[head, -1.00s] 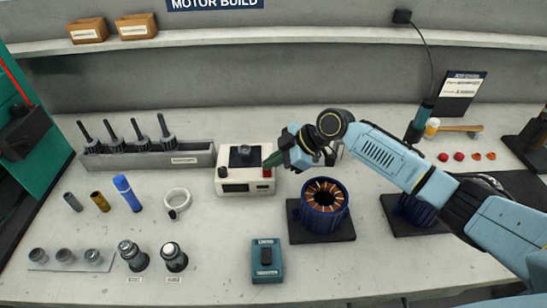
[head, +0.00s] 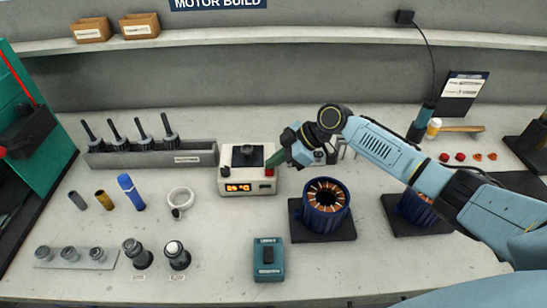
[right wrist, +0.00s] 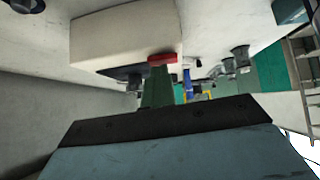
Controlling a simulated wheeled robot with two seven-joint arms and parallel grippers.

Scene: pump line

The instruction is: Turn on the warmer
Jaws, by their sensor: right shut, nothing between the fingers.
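The warmer (head: 248,186) is a cream box on the bench, left of the blue motor housing in the head view. It has a black top plate, a dark knob and a display (head: 238,187) lit with orange digits. Its red switch (head: 269,172) sits at the right of its front. My right gripper (head: 274,160) is shut, its green fingertips at the red switch. In the right wrist view the fingers (right wrist: 158,85) are together just by the red switch (right wrist: 162,59); contact is hard to tell. My left gripper is not in view.
A blue motor housing with copper windings (head: 325,200) stands on a dark pad right of the warmer. A teal switch box (head: 268,259) lies in front. A white ring (head: 180,199) lies left. A grey tray of rotors (head: 150,155) stands behind left.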

